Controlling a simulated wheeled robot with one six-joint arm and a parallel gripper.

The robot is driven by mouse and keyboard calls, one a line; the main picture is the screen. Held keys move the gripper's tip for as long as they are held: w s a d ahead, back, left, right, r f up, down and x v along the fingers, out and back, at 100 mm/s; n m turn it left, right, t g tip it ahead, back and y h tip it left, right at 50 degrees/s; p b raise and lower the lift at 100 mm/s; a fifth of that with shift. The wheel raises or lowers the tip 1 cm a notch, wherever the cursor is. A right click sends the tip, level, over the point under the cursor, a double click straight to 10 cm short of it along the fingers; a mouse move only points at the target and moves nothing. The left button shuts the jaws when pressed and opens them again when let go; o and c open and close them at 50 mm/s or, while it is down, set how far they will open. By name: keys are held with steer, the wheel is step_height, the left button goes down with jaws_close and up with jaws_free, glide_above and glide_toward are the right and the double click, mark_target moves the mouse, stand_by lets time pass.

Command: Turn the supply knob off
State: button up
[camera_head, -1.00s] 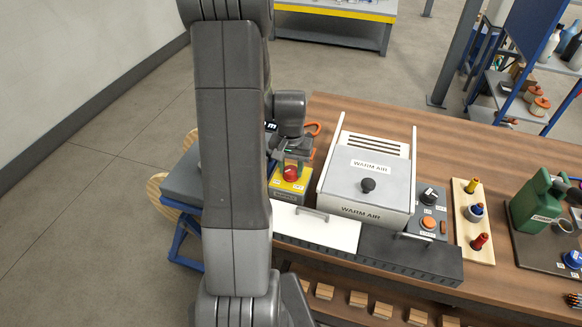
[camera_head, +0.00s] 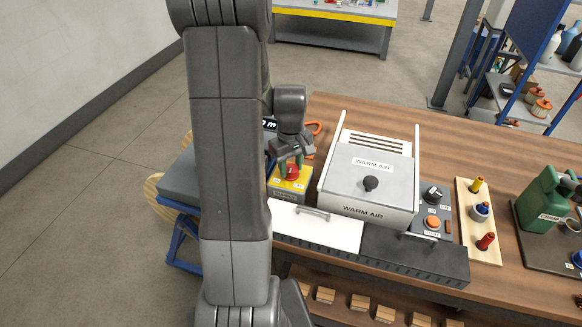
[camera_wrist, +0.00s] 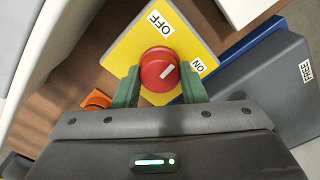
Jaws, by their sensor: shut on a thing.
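The red round supply knob (camera_wrist: 158,68) sits on a yellow plate (camera_wrist: 120,48) with an OFF label at the upper left and an ON label at the right. The white mark on the knob lies on its right side, toward ON. My gripper (camera_wrist: 160,88) has its green fingers on either side of the knob and is shut on it. In the head view the knob (camera_head: 292,172) shows on top of the yellow box (camera_head: 288,190), with my gripper (camera_head: 291,164) over it and partly hiding it.
The warm air unit (camera_head: 367,180) stands just right of the yellow box. An orange-handled item (camera_head: 315,128) lies behind it. A grey panel with a black knob and an orange button (camera_head: 432,222), then a wooden rack (camera_head: 492,250), stand farther right. Bare tabletop (camera_head: 450,140) lies behind these.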

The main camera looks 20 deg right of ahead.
mark_target(291, 168)
steer(key=n, duration=0.4)
steer(key=shift+n+b, duration=0.3)
steer(key=shift+b, duration=0.05)
steer(key=shift+n, duration=1.5)
steer(key=o, duration=1)
step_height(291, 168, up, 14)
steer(key=shift+f, duration=0.1)
